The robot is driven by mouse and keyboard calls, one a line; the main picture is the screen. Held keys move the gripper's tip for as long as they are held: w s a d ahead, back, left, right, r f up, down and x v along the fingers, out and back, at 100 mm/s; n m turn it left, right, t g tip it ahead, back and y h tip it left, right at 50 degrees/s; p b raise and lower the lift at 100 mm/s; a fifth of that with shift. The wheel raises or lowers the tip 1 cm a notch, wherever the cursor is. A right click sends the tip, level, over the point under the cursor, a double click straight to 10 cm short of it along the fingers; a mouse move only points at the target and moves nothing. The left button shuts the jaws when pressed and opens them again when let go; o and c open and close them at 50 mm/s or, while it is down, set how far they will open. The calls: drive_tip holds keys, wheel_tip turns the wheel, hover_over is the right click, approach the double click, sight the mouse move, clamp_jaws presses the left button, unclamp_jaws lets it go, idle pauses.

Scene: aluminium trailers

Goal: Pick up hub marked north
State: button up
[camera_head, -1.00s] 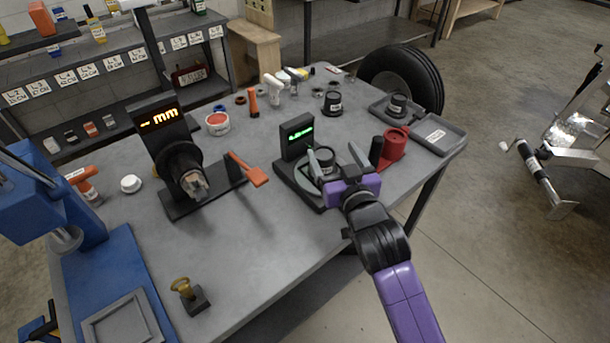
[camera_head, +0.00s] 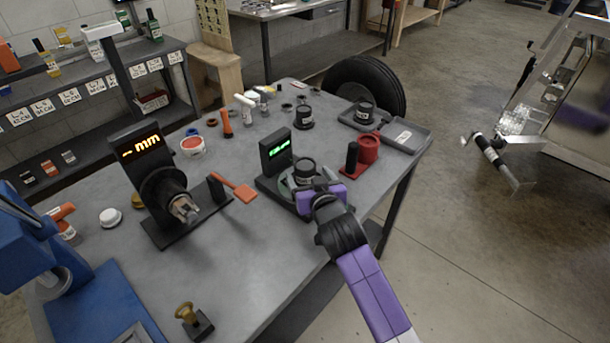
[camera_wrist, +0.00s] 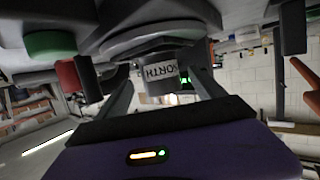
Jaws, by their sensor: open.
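The hub marked NORTH (camera_wrist: 160,87) is a dark cylinder with a white label, upside down in the wrist view. In the head view the hub (camera_head: 305,170) stands on the round plate of a black device (camera_head: 270,186) with a green display. My purple gripper (camera_head: 313,190) is at the hub's near side. In the wrist view my gripper (camera_wrist: 161,80) is open, with one finger on each side of the hub. I cannot tell whether either finger touches it. The fingers are mostly hidden in the head view.
A red holder with a black post (camera_head: 367,150) stands close right of the device. Another dark hub (camera_head: 303,118) stands behind, and one more (camera_head: 365,111) sits on a grey tray (camera_head: 405,138). The front table is mostly clear.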

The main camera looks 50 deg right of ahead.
sight(308, 175)
drive_tip(key=shift+x, duration=1.9)
drive_tip(key=shift+f, duration=0.1)
drive_tip(key=shift+c, duration=0.5)
clamp_jaws()
